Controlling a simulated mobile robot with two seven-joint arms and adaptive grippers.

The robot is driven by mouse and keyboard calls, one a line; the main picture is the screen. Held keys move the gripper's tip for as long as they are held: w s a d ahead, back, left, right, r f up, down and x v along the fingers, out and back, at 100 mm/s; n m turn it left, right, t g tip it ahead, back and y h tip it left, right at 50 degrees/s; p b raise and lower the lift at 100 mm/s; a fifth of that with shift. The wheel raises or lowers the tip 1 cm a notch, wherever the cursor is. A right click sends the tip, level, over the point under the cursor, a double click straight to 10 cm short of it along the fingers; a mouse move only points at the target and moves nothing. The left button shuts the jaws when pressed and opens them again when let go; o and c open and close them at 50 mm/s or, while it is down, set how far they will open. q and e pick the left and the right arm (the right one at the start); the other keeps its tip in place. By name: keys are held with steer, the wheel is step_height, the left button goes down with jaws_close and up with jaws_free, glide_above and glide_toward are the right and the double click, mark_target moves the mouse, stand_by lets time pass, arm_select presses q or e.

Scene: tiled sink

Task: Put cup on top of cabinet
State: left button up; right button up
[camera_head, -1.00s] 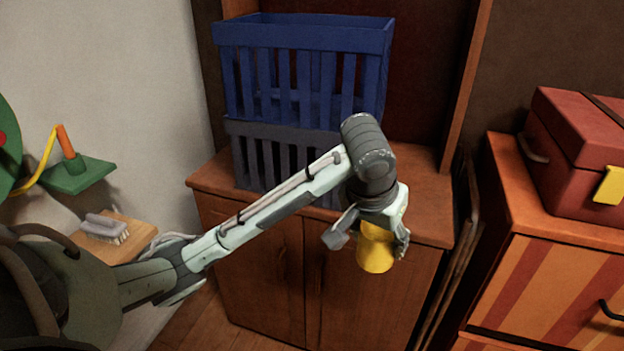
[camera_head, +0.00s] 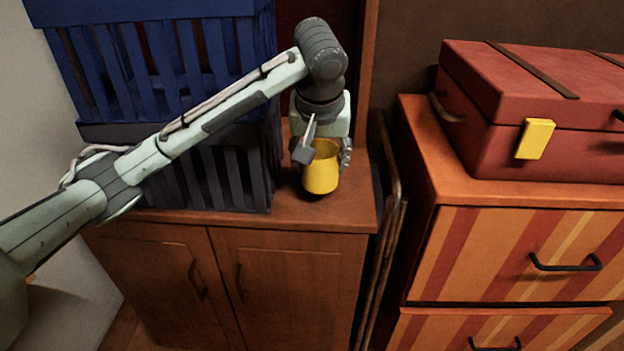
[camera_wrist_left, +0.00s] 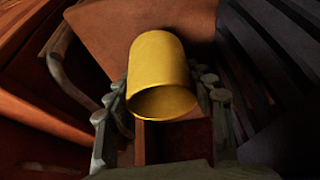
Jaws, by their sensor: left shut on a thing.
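The yellow cup (camera_head: 321,176) is in my left gripper (camera_head: 325,154), between its two fingers, over the right part of the brown wooden cabinet's top (camera_head: 345,208). The cup looks roughly upright; I cannot tell whether its base touches the cabinet top. In the left wrist view the cup (camera_wrist_left: 160,70) sits between the fingers (camera_wrist_left: 162,98), with its rim toward the camera. The gripper is shut on the cup. My right gripper is not in view.
A blue slatted crate (camera_head: 160,60) is stacked on a dark grey crate (camera_head: 205,180) left of the cup. Thin folded frames (camera_head: 385,240) stand right of the cabinet. A striped drawer unit (camera_head: 510,255) bearing a red case (camera_head: 540,110) is further right.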

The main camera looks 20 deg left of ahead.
mark_target(320, 180)
arm_select(q)
step_height(320, 180, down, 4)
steer(key=shift+f, duration=0.1)
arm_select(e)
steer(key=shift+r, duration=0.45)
arm_select(q)
steer(key=shift+f, duration=0.1)
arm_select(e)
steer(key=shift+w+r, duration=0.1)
arm_select(q)
steer(key=o, duration=1.1)
steer(key=shift+o, duration=0.2)
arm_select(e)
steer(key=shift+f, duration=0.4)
